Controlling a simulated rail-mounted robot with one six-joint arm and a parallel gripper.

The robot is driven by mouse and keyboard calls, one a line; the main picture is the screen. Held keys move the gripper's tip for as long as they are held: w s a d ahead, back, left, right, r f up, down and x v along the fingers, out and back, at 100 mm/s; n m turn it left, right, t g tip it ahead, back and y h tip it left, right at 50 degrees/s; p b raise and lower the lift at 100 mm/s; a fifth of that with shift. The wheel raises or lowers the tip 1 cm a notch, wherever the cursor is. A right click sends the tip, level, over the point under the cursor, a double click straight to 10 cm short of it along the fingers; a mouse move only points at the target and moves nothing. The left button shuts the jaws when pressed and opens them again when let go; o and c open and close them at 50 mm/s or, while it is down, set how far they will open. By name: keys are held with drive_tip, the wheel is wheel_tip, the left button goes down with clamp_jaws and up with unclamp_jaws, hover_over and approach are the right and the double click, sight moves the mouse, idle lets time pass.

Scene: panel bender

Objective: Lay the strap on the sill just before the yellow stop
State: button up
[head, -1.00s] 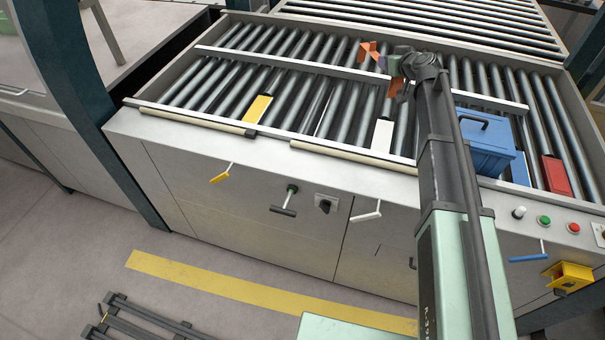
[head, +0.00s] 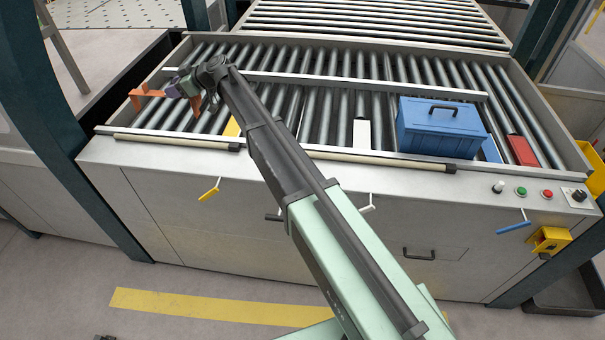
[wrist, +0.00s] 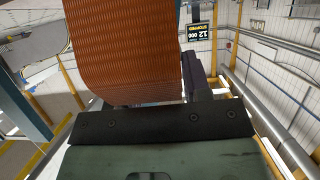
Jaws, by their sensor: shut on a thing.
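My gripper (head: 178,90) is shut on an orange strap (head: 147,93) and holds it above the left end of the roller bed. Orange parts show on both sides of the gripper. In the wrist view the orange strap (wrist: 125,50) fills the upper middle, ribbed and close to the camera. The yellow stop (head: 232,127) is a flat yellow plate among the rollers, to the right of the gripper and partly hidden by my arm. The sill (head: 230,158) is the pale metal front edge of the roller table, below the gripper in the picture.
White (head: 361,136), blue (head: 490,148) and red (head: 521,150) plates lie farther right. A blue box (head: 440,128) stands on the rollers. Pale bars run along the front edge. A yellow handle (head: 210,189) sticks out below it. A dark post (head: 75,130) stands left.

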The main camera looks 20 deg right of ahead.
drive_tip(key=shift+s, duration=0.15)
drive_tip(key=shift+d, duration=0.3)
wheel_tip(320, 180, down, 20)
drive_tip(key=b, duration=2)
drive_tip(key=o, duration=0.5)
drive_tip(key=shift+f, duration=0.15)
drive_tip(key=o, duration=0.5)
drive_tip(key=shift+c, duration=0.2)
